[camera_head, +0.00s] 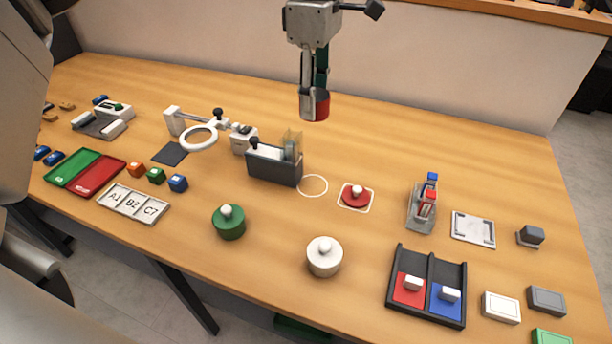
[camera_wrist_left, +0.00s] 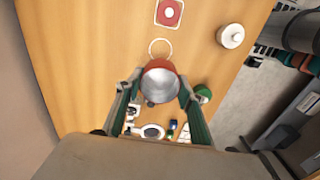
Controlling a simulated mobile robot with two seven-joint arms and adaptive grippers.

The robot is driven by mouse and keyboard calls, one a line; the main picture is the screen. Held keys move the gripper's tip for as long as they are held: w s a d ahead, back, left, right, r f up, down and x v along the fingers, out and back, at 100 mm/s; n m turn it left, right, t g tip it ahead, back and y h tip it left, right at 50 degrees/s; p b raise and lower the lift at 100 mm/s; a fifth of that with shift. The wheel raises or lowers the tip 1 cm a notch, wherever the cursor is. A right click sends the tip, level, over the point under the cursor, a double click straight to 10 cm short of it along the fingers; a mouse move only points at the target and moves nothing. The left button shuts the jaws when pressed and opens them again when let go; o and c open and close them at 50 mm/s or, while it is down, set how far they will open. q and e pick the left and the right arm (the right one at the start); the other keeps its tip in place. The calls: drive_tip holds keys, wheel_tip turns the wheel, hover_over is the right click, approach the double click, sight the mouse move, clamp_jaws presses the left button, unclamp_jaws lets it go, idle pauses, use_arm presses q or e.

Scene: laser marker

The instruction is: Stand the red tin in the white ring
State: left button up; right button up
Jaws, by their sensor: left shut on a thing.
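My left gripper (camera_head: 314,101) hangs high above the back part of the table, shut on the red tin (camera_head: 322,108). The tin is red-sided and looks about upright. In the left wrist view the tin (camera_wrist_left: 160,84) shows its round silvery top between the two fingers. The white ring (camera_head: 312,186) is a thin circle marked on the table, empty, between the dark grey box and the red lid. In the left wrist view the ring (camera_wrist_left: 160,47) lies just beyond the tin, partly covered by it. My right gripper is in neither view.
A dark grey box with a clear upright panel (camera_head: 273,165) stands just left of the ring. A red lid with a white knob (camera_head: 356,196) lies to its right. A green knobbed pot (camera_head: 229,223) and a white one (camera_head: 324,257) stand nearer the front.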

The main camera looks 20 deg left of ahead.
sight(312, 186)
use_arm(q)
wheel_tip(312, 186, down, 20)
drive_tip(key=shift+r+b, duration=0.2)
drive_tip(key=shift+b, duration=0.7)
drive_tip(key=shift+s, duration=0.1)
drive_tip(key=shift+f, duration=0.15)
drive_tip(key=o, duration=1.2)
wheel_tip(312, 186, up, 12)
drive_tip(key=shift+r+p, duration=0.2)
drive_tip(key=shift+p, duration=0.3)
